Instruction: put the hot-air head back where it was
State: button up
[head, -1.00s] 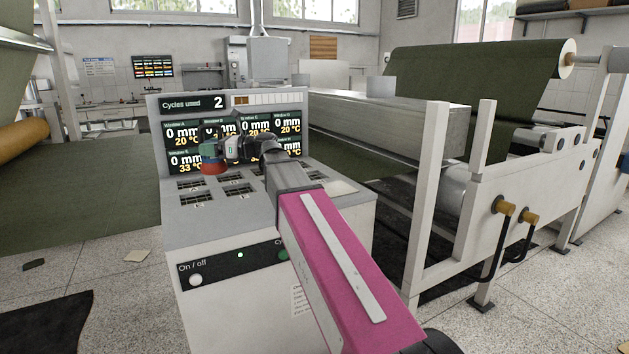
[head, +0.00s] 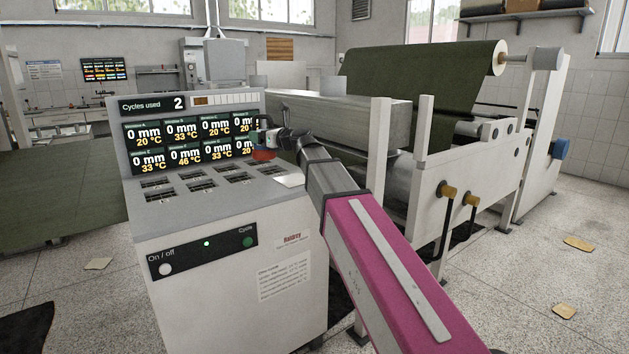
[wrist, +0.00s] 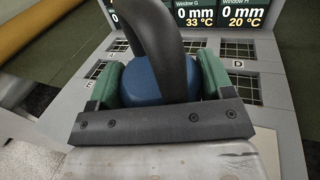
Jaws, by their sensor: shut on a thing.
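My gripper (head: 266,138) is shut on the hot-air head (head: 263,154). In the head view the head's lower part is red, held above the right end of the test console (head: 228,255). In the wrist view (wrist: 160,85) green finger pads press both sides of the head's blue top (wrist: 160,80). A thick black curved piece rises over it and hides part of the console. The head's underside is hidden in the wrist view.
A pale flat pad (head: 290,181) lies at the console top's right edge, below the head. The screen panel (head: 185,145) stands upright behind the gridded windows (head: 195,187). A machine with a green roll (head: 420,85) stands to the right.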

jog(key=shift+w+d+f, duration=1.2)
jog(key=shift+d+f, duration=0.45)
jog(key=shift+f, duration=0.15)
jog(key=shift+w+d+f, duration=1.2)
jog(key=shift+d+f, duration=0.5)
jog(key=shift+f, duration=0.1)
jog(key=shift+w+d+f, duration=1.2)
jog(key=shift+d+f, duration=0.45)
jog(key=shift+f, duration=0.15)
jog(key=shift+f, duration=0.1)
jog(key=o, duration=1.8)
jog(key=v, duration=1.2)
jog(key=shift+s, duration=0.1)
